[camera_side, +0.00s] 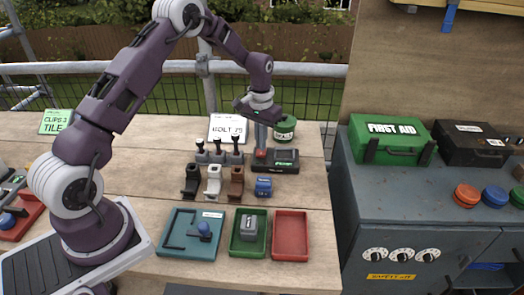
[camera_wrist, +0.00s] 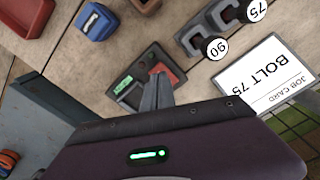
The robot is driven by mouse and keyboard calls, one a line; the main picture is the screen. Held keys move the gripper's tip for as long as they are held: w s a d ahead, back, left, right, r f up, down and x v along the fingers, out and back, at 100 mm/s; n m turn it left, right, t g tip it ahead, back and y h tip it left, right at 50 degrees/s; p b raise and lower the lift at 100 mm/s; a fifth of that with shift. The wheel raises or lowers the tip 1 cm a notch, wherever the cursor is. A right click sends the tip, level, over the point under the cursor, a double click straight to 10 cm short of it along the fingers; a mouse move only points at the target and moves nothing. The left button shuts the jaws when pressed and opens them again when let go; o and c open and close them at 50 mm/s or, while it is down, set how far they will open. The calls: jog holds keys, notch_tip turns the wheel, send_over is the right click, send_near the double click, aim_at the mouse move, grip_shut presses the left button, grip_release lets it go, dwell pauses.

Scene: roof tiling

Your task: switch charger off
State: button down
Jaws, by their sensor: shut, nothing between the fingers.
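The charger (camera_side: 284,163) is a dark box at the back right of the wooden bench, with a red rocker switch (camera_side: 262,154) at its left end. In the wrist view the charger (camera_wrist: 144,62) shows a small lit green display (camera_wrist: 122,85) and the red-brown switch (camera_wrist: 172,73) beside it. My gripper (camera_side: 261,146) points down over the switch end with its fingers shut and empty. In the wrist view my gripper (camera_wrist: 155,80) partly covers the switch. I cannot tell whether the tips touch it, or which way the rocker is tipped.
A blue block (camera_side: 264,186) and brown clip (camera_side: 236,182) lie in front. Trays line the front edge.

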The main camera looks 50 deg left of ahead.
jog(key=shift+f, duration=1)
dwell(0.3)
jog(key=shift+r, duration=3.55)
jog(key=shift+r, duration=0.1)
notch_tip(320, 180, up, 7)
jog(key=t, duration=0.1)
send_over(261, 153)
jog(key=s+d, duration=0.2)
jog(key=d, duration=0.1)
jog(key=s+d+r+m+t, duration=0.1)
jog(key=s+d+r, duration=0.4)
jog(key=s+r, duration=0.45)
jog(key=s+d+r+m+t, duration=0.1)
jog(key=s+d, duration=0.2)
jog(key=s, duration=0.7)
jog(key=s+d+r+m+t, duration=0.1)
jog(key=s+d+t, duration=0.1)
jog(key=s, duration=0.9)
jog(key=shift+d+r+t, duration=0.3)
jog(key=shift+d+r, duration=0.05)
jog(key=shift+d, duration=0.4)
